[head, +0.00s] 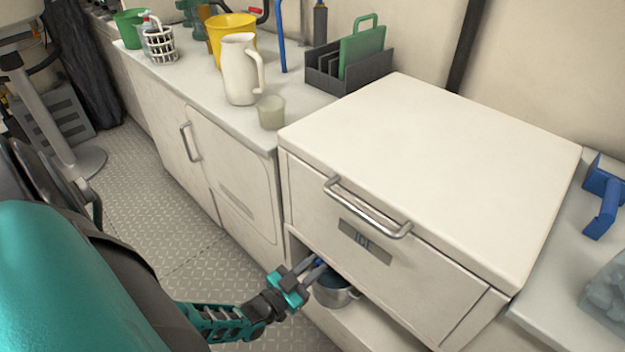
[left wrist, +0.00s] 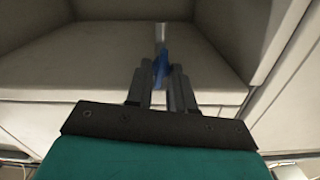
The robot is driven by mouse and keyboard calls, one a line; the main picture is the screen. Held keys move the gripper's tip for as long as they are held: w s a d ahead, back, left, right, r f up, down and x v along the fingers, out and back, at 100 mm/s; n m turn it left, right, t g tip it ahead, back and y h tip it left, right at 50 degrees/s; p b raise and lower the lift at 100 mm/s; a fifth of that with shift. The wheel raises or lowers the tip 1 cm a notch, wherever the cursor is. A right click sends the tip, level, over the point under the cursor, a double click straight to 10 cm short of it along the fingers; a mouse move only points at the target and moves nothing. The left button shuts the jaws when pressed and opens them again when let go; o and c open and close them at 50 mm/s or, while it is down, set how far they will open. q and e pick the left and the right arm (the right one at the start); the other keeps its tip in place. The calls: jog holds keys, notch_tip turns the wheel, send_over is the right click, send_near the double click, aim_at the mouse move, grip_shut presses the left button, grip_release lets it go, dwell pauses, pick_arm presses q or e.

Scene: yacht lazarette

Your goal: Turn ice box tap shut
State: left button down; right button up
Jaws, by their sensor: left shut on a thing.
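The white ice box (head: 400,200) stands on the right, with a metal handle and an "ICE" label on its front. Its tap, a blue lever (left wrist: 160,66), shows in the left wrist view below a short metal spout (left wrist: 162,33). My left gripper (head: 318,266) reaches into the open recess under the ice box. It is shut on the blue lever, with one finger on each side; it also shows in the left wrist view (left wrist: 161,82). In the head view the fingers and the box front mostly hide the lever. My right gripper is not in view.
A metal cup (head: 335,292) stands in the recess close by my left gripper. The counter (head: 205,88) to the left holds a white jug (head: 239,75), a small cup (head: 271,112) and a yellow bucket (head: 226,30). A blue object (head: 604,197) lies at right.

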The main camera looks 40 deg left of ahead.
pick_arm(q)
jog(key=shift+m, duration=1.4)
jog(key=c, duration=1)
grip_release()
